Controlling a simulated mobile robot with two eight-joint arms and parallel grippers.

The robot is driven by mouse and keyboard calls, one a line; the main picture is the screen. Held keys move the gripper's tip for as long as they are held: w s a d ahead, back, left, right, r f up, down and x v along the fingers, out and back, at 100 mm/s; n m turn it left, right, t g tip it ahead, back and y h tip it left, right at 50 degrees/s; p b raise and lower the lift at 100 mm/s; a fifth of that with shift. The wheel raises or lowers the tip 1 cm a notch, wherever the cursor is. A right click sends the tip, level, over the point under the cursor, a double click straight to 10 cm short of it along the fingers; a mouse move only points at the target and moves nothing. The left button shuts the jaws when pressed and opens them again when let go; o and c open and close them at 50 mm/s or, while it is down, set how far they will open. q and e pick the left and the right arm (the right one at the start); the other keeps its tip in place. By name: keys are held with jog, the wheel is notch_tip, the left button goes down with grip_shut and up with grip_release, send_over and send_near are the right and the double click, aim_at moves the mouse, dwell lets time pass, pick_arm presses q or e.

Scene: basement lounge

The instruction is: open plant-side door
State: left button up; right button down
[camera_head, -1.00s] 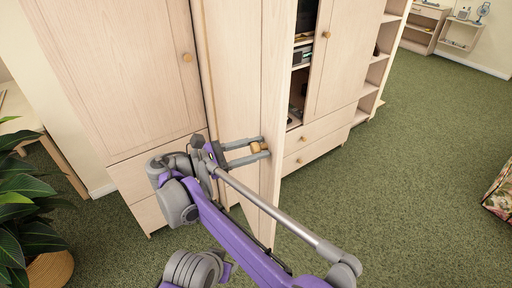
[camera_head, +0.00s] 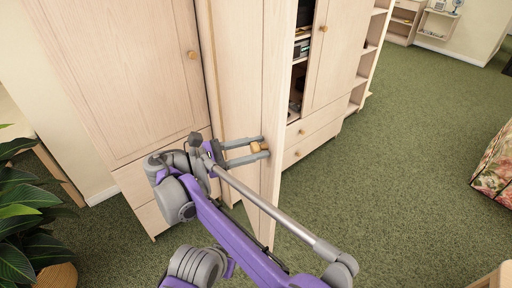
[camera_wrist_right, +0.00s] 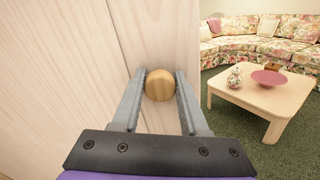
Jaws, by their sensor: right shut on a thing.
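A pale wood cabinet door (camera_head: 235,70) stands swung outward, with dark shelves showing beyond its free edge. Its round wooden knob (camera_head: 256,147) sits between the fingers of my right gripper (camera_head: 265,147), which is shut on it. In the right wrist view the knob (camera_wrist_right: 160,85) is held between both grey fingers (camera_wrist_right: 159,98), with the pale door panel (camera_wrist_right: 155,30) behind. A leafy plant (camera_head: 30,205) stands at the lower left. My left gripper is not in view.
A closed door (camera_head: 125,75) with its own knob is left of the open one. Another door (camera_head: 340,60) and drawers (camera_head: 315,135) are to the right. Green carpet (camera_head: 400,160) is clear there. A floral seat (camera_head: 497,170) is at the right edge. The wrist view shows a low table (camera_wrist_right: 260,97).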

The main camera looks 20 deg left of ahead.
jog(key=shift+s+a+r, duration=0.1)
jog(key=shift+a+r, duration=0.05)
jog(key=shift+a, duration=0.1)
dwell(0.3)
jog(key=shift+c, duration=2.2)
grip_release()
